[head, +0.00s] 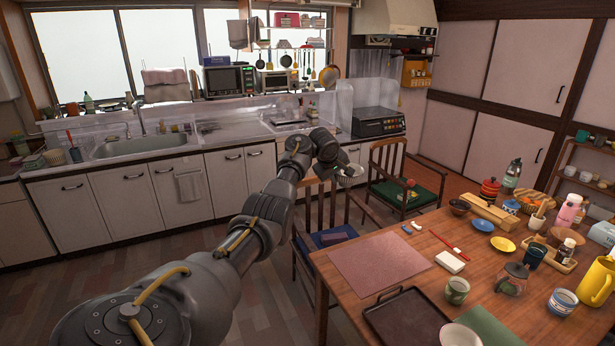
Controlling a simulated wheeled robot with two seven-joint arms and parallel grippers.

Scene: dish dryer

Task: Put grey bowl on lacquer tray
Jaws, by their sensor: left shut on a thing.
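My left gripper (341,165) is shut on a small pale grey bowl (351,178). It holds the bowl in the air beyond the table's far left corner, in front of the chairs. The lacquer tray (385,320) is a dark, flat tray with a low rim at the table's near left edge. It lies well below and nearer than the bowl. The bare part of the tray in view is empty. My right gripper is not in view.
A pinkish mat (380,263) lies behind the tray. A whitish bowl (460,336) is at the tray's right, cut by the picture edge. A wooden chair (325,215) stands below the held bowl.

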